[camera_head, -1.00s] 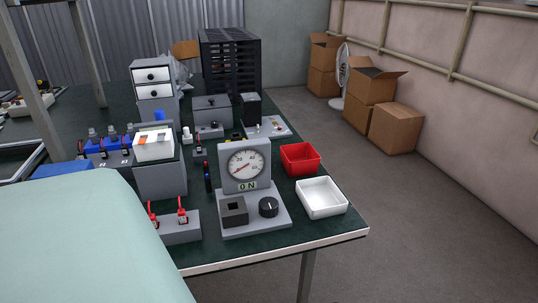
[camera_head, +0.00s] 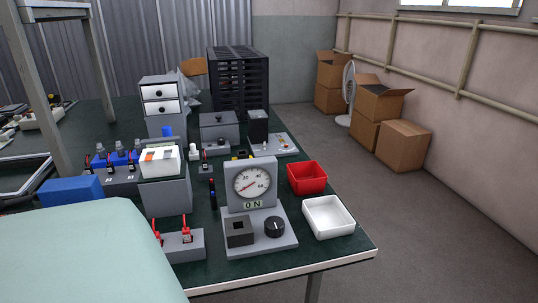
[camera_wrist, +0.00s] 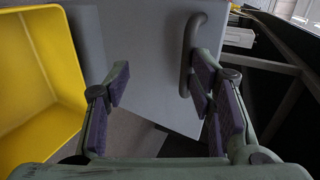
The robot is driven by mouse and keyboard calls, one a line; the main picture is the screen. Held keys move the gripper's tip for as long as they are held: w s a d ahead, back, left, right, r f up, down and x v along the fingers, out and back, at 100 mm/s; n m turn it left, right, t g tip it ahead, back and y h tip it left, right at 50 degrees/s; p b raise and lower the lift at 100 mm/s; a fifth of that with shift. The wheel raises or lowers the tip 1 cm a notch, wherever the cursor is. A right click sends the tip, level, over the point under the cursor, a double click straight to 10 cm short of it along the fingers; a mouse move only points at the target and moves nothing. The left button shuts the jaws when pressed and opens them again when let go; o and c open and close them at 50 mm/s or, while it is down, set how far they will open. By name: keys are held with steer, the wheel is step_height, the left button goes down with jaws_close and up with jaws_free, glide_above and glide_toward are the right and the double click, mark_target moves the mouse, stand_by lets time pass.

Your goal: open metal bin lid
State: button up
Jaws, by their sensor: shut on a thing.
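In the wrist view, a flat grey lid-like panel (camera_wrist: 150,75) fills the middle, tilted in the picture. It carries a curved grey bar handle (camera_wrist: 187,60) near its right side. My gripper (camera_wrist: 163,95) is at this handle, with the right finger's pads close against it. The left finger lies over the panel, and a gap shows between the fingers in this view. What lies under the panel is hidden. In the head view, a grey box with a lid and a small dark handle (camera_head: 219,130) stands on the green table; my gripper does not show there.
A yellow open bin (camera_wrist: 45,70) is left of the panel in the wrist view. In the head view, the table (camera_head: 330,258) holds a gauge unit (camera_head: 252,185), a red tray (camera_head: 307,178) and a white tray (camera_head: 328,217). Cardboard boxes (camera_head: 403,146) stand on open floor.

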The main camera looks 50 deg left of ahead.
steer(key=v, duration=1.2)
steer(key=shift+a, duration=0.1)
